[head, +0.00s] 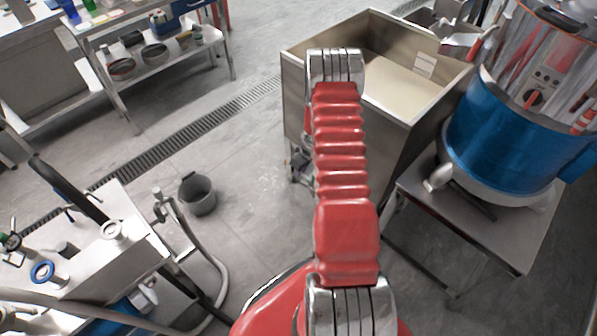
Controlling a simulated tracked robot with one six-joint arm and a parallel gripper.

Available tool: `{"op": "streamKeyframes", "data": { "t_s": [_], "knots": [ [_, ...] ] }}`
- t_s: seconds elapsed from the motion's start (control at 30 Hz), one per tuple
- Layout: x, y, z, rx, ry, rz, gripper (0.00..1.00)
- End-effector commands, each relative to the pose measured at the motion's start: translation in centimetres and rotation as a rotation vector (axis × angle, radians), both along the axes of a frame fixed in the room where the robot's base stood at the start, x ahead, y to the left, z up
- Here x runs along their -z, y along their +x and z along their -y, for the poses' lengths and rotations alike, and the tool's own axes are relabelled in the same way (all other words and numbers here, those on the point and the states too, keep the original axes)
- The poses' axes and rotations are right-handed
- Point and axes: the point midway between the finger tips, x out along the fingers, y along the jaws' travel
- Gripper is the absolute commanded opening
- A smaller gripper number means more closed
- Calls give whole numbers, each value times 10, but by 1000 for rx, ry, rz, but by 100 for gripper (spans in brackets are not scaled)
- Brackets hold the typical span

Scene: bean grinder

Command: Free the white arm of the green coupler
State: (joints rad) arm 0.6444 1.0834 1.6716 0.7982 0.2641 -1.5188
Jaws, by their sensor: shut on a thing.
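My red and silver arm rises through the middle of the head view, and my gripper at its far end does not show. I cannot make out a green coupler with a white arm for certain. A small dark and green fitting (12,240) sits at the left edge on a steel unit (105,262), too small to identify. A blue ring (42,271) is just below it. What lies behind my arm is hidden.
A steel bin (420,135) stands behind and right of my arm. A blue and steel machine (515,150) sits on a steel table (515,235) at the right. Open floor lies around the drain (200,123).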

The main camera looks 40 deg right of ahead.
Motion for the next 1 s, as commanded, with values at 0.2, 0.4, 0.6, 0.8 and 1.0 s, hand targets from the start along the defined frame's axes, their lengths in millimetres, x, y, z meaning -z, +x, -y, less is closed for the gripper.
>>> {"op": "streamKeyframes", "data": {
  "t_s": [0.2,0.4,0.6,0.8,1.0],
  "knots": [
    [3,-4,0,0,-2,-6,24],
    [1,0,-2,-5,-2,-3,36],
    [0,1,-3,-7,-2,-2,36],
    [-6,0,-3,-8,-2,-2,36],
    [-26,-5,-2,-8,-3,-1,36]
  ]
}}
